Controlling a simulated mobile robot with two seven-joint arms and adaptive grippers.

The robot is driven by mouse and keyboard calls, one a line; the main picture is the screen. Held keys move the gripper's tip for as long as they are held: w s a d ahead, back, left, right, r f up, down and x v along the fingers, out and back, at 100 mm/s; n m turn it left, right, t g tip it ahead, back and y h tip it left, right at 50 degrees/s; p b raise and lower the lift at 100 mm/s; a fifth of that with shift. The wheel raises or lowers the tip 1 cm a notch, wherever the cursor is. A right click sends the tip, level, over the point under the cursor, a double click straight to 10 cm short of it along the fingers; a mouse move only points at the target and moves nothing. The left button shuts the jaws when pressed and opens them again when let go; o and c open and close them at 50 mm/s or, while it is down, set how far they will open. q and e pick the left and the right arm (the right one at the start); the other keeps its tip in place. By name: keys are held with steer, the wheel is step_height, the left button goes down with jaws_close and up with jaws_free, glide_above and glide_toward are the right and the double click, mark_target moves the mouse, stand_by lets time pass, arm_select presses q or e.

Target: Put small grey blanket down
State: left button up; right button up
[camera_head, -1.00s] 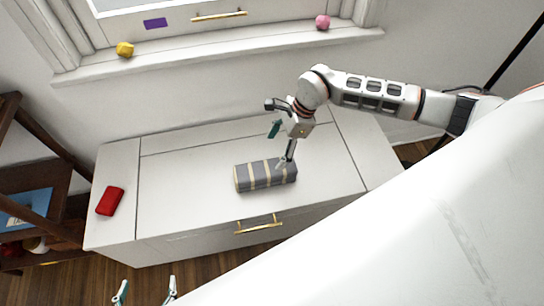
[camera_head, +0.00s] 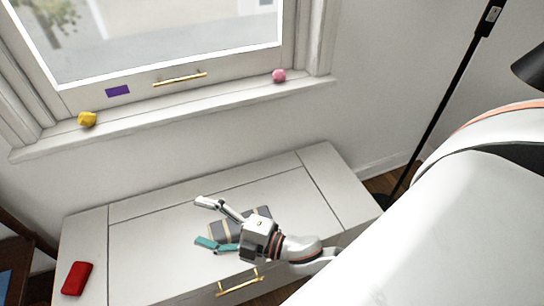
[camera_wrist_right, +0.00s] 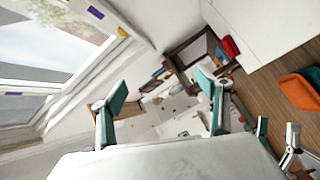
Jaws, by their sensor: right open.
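The small grey blanket (camera_head: 227,229), a roll with pale stripes, lies on top of the white chest (camera_head: 150,240). My right gripper (camera_head: 207,222) is in front of it in the head view and hides part of it; whether they touch I cannot tell. In the right wrist view its two fingers (camera_wrist_right: 161,85) are wide apart with nothing between them, and the blanket is not seen there. My left gripper (camera_wrist_right: 278,124) shows at the lower right of the right wrist view, fingers apart and empty; it is outside the head view.
A red item (camera_head: 77,278) lies at the chest's left end. The window sill (camera_head: 180,108) holds a yellow object (camera_head: 87,119) and a pink ball (camera_head: 279,75). A black floor lamp (camera_head: 450,105) stands at right. An orange seat (camera_wrist_right: 299,92) shows in the right wrist view.

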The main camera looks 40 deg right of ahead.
steer(key=s+d+f+m+g+h, duration=0.2)
steer(key=s+d+f+m+h, duration=0.2)
steer(key=s+d+f+m, duration=0.1)
steer(key=s+d+f+m+g+h, duration=0.2)
steer(key=s+d+f+m, duration=0.3)
steer(key=s+f+m, duration=0.3)
step_height(320, 180, down, 3)
steer(key=shift+s+d+f+m+h, duration=0.2)
steer(key=shift+d+m+h, duration=0.15)
steer(key=shift+m+h, duration=0.65)
arm_select(q)
steer(key=r+p, duration=0.2)
steer(key=p, duration=0.1)
steer(key=d+r+p, duration=0.1)
steer(key=r+p, duration=0.2)
steer(key=shift+d, duration=0.2)
arm_select(e)
steer(key=shift+y, duration=0.3)
steer(key=r, duration=0.2)
steer(key=a+r, duration=0.1)
steer(key=r, duration=0.2)
steer(key=shift+a, duration=0.2)
steer(key=shift+s, duration=0.1)
